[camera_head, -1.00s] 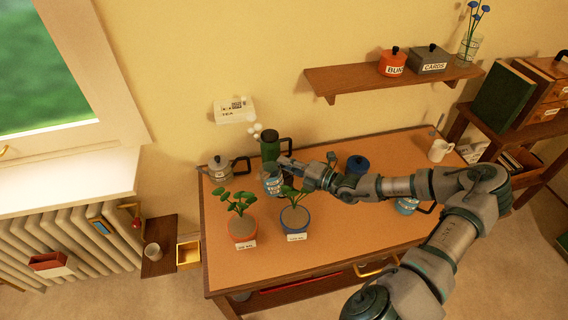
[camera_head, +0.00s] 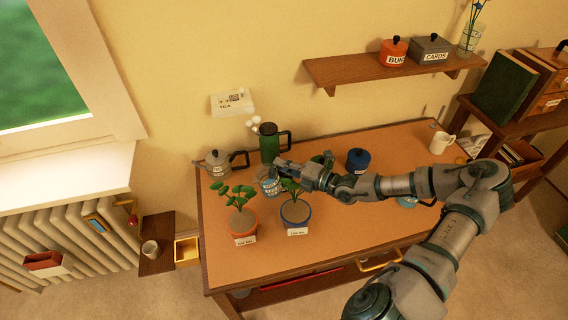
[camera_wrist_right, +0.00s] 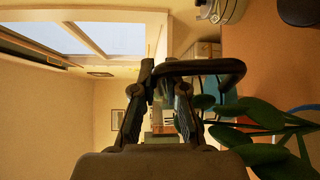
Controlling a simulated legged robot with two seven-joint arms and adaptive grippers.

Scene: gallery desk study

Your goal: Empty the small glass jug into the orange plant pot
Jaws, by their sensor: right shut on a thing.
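The small glass jug (camera_head: 267,184), with a bluish band or contents, is near the desk's left rear, behind the plants. My right gripper (camera_head: 281,168) is shut at its right side, on what looks like its dark handle. A dark handle loop (camera_wrist_right: 222,67) also shows at my right gripper (camera_wrist_right: 168,85) in the wrist view. The jug looks about upright; I cannot tell whether it is clear of the desk. The orange plant pot (camera_head: 234,232), with a leafy plant and a label, stands in front of the jug and a little left. My left gripper is not in view.
A blue plant pot (camera_head: 296,222) stands right of the orange one, below my right forearm. A grey pot (camera_head: 217,168) and a green flask (camera_head: 268,146) stand behind the jug. The desk's front (camera_head: 255,265) is clear.

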